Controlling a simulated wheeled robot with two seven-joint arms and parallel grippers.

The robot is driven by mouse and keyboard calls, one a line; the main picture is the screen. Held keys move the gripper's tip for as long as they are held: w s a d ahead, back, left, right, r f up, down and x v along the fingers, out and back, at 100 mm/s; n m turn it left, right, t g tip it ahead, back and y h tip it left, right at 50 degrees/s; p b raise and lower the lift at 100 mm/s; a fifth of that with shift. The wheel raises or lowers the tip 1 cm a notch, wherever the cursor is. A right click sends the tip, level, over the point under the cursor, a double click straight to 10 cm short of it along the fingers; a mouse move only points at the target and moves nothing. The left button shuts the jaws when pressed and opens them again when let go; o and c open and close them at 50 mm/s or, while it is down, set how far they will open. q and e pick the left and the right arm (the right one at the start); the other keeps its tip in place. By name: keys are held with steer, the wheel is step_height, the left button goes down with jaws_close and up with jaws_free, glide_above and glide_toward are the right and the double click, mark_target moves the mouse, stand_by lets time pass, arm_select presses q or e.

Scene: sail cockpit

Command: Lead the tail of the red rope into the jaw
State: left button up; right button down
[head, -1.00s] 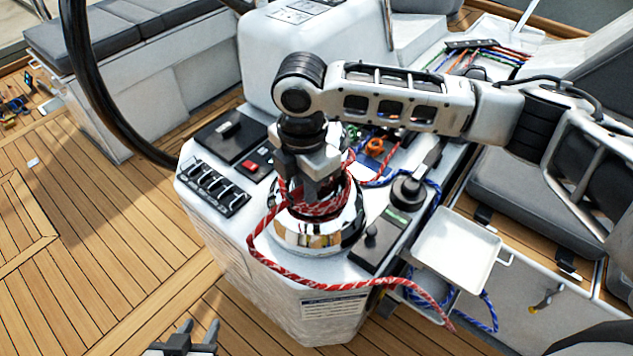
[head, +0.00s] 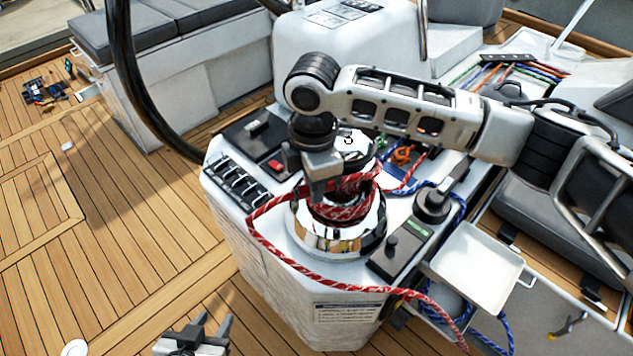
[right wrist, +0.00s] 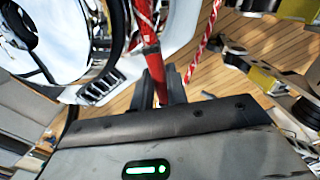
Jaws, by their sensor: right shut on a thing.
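The chrome winch (head: 338,238) stands on the white console with turns of red rope (head: 300,278) around its drum. The rope's tail loops off to the left and runs along the console's front edge to the lower right. My right gripper (head: 322,192) is shut on the red rope at the near left side of the winch top. In the right wrist view the rope (right wrist: 150,48) passes between the fingers (right wrist: 165,90). The jaw around the winch top (head: 352,142) is partly hidden by my gripper. My left gripper (head: 213,323) is open and empty at the bottom, away from the console.
A black steering wheel (head: 125,75) rises at the left. A winch handle or lever (head: 433,203), a control box (head: 397,250) and a white tray (head: 478,262) are right of the winch. Blue rope (head: 505,328) hangs below the tray.

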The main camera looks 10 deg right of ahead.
steer(key=shift+w+a+m, duration=0.75)
steer(key=shift+a+m, duration=0.15)
steer(key=shift+m, duration=0.2)
steer(key=c, duration=0.8)
jaws_free()
steer(key=shift+c, duration=0.2)
steer(key=shift+d, duration=0.1)
step_height(320, 180, up, 9)
